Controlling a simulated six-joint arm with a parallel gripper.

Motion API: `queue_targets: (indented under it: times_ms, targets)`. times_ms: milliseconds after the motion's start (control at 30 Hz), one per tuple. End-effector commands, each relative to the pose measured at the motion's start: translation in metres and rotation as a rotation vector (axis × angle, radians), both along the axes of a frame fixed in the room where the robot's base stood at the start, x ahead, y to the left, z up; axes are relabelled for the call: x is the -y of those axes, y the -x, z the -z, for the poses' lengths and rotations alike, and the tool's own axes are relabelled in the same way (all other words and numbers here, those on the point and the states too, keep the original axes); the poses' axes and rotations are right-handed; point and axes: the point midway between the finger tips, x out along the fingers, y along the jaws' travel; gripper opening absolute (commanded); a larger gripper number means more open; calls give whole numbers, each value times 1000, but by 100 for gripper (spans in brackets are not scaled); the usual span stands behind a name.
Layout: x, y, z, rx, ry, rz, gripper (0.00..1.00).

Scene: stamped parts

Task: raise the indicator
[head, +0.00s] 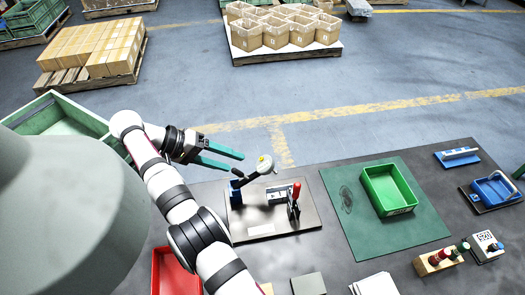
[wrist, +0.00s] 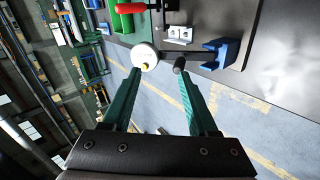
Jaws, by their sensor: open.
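The indicator is a round white dial (head: 264,164) on a dark arm that tilts up from a blue bracket (head: 235,190) on a grey base plate (head: 262,224). A short black knob (head: 238,172) sticks out from the arm. My gripper (head: 237,163) is open and empty, with its teal fingers pointing at the indicator from the left. In the wrist view, the dial (wrist: 144,54) lies just beyond the left fingertip and the knob (wrist: 179,63) just beyond the right one. I cannot tell whether the right finger touches the knob.
A red-handled clamp (head: 296,195) and a metal block (head: 277,194) stand on the plate. A green bin (head: 390,190) sits on a green mat (head: 345,222) to the right. A red bin (head: 172,272) is at the front left. The space above the plate is open.

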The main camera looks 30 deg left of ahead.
Motion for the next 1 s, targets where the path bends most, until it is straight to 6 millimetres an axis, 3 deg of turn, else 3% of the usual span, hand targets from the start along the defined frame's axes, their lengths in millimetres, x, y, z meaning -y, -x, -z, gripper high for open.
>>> queue_targets:
  times_ms: [200,600,767,1000]
  targets:
    - [20,-7,-11,-5,1,3,50]
    - [90,-40,-57,-2,-2,3,50]
    - [102,-46,-64,-4,-2,3,50]
    - [104,-46,-65,-4,-1,2,50]
